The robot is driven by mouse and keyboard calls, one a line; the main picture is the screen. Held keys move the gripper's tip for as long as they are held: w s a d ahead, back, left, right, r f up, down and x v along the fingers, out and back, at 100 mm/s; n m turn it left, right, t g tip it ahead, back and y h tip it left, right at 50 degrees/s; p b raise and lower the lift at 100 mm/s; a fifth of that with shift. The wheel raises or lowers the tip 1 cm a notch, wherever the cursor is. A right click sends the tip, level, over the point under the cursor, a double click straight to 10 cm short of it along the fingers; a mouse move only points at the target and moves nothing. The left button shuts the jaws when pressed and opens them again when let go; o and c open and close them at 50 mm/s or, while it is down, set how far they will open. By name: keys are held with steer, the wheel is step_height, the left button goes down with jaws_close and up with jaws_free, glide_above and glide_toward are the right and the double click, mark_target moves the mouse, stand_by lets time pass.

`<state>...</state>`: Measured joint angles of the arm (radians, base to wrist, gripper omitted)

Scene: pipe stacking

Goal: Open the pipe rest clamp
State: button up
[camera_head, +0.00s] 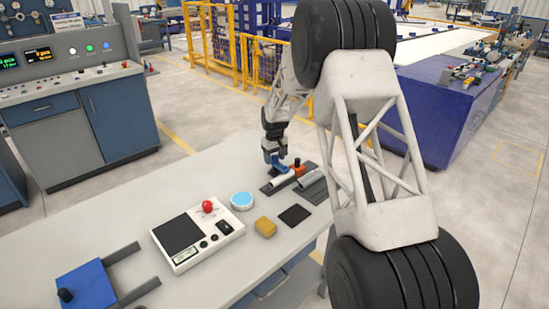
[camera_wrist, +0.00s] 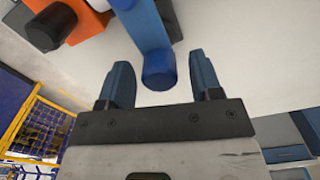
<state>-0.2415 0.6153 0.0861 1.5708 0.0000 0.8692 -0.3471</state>
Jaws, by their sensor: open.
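The orange clamp body (camera_head: 297,169) stands on a dark pipe rest on the table in the head view, beside light grey pipes (camera_head: 284,181). In the wrist view the orange body (camera_wrist: 85,32) is at the upper left with a black knob (camera_wrist: 50,26). A blue bar with a rounded end (camera_wrist: 147,32) runs down from the top edge between my fingers. My gripper (camera_head: 276,162) is close beside the clamp. In the wrist view my gripper (camera_wrist: 160,62) is open, with blue fingers on either side of the bar and gaps visible both sides.
On the table are a control box with a red button (camera_head: 208,206), a round blue-topped disc (camera_head: 242,200), a yellow block (camera_head: 265,227), a black pad (camera_head: 295,214) and a blue fixture (camera_head: 86,287). Bare table lies left of the control box.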

jaws_close()
stand_by(0.3)
steer(key=shift+n, duration=0.3)
steer(key=n, duration=0.8)
steer(key=shift+n, duration=0.4)
steer(key=n, duration=0.4)
steer(key=shift+s+n, duration=0.1)
steer(key=shift+n, duration=2.2)
